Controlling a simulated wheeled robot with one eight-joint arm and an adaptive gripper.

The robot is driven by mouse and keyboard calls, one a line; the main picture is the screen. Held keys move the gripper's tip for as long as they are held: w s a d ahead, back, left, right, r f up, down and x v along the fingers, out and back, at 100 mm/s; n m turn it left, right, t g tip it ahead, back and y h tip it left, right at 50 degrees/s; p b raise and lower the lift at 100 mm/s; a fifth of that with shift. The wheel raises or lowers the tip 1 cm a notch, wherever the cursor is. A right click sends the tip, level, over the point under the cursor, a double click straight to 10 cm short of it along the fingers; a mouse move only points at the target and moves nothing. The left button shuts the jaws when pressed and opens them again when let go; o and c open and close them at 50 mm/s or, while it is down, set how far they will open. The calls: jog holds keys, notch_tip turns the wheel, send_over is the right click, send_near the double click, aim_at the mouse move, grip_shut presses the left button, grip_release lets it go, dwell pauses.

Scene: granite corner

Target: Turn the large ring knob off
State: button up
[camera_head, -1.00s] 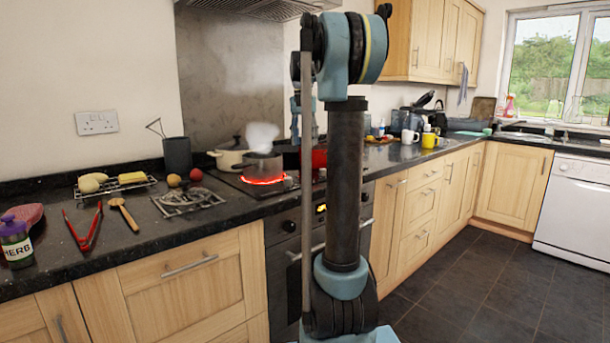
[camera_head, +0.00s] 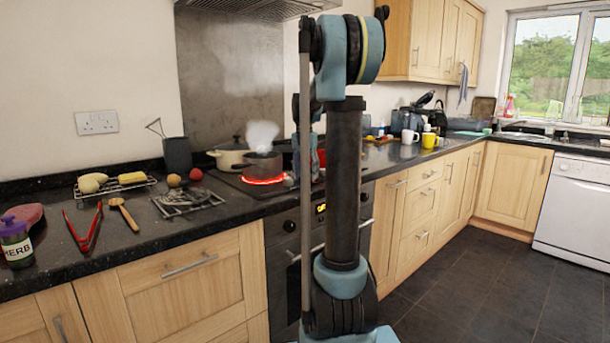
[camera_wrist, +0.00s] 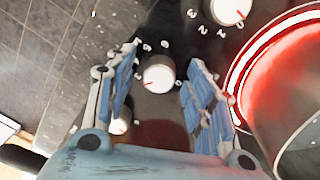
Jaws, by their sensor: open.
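In the wrist view, a white round knob (camera_wrist: 158,77) with a red pointer mark stands on the dark hob panel, with printed numerals beside it. My gripper (camera_wrist: 166,56) is open, its blue-padded fingers on either side of this knob with gaps showing. A second white knob (camera_wrist: 228,11) is at the top, and a third (camera_wrist: 119,124) shows partly behind the left finger. I cannot tell which knob serves the large ring. A ring glows red (camera_wrist: 243,62) under a pot (camera_wrist: 288,83). In the head view my arm hides the knobs.
The steaming pot (camera_head: 262,164) stands on the glowing ring beside a cream pot (camera_head: 230,155). Left of the hob lie a wire trivet (camera_head: 188,200), red tongs (camera_head: 84,228) and a wooden brush (camera_head: 124,213). The floor (camera_head: 475,285) to the right is clear.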

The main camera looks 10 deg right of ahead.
jog(key=c, duration=1.1)
jog(key=shift+n, duration=0.4)
jog(key=n, duration=0.4)
jog(key=shift+n, duration=0.3)
jog(key=n, duration=0.4)
jog(key=shift+n+t, duration=0.3)
jog(key=n, duration=0.7)
jog(key=shift+s, duration=0.1)
jog(key=n, duration=0.6)
jog(key=shift+d+n, duration=0.1)
jog(key=shift+n, duration=0.3)
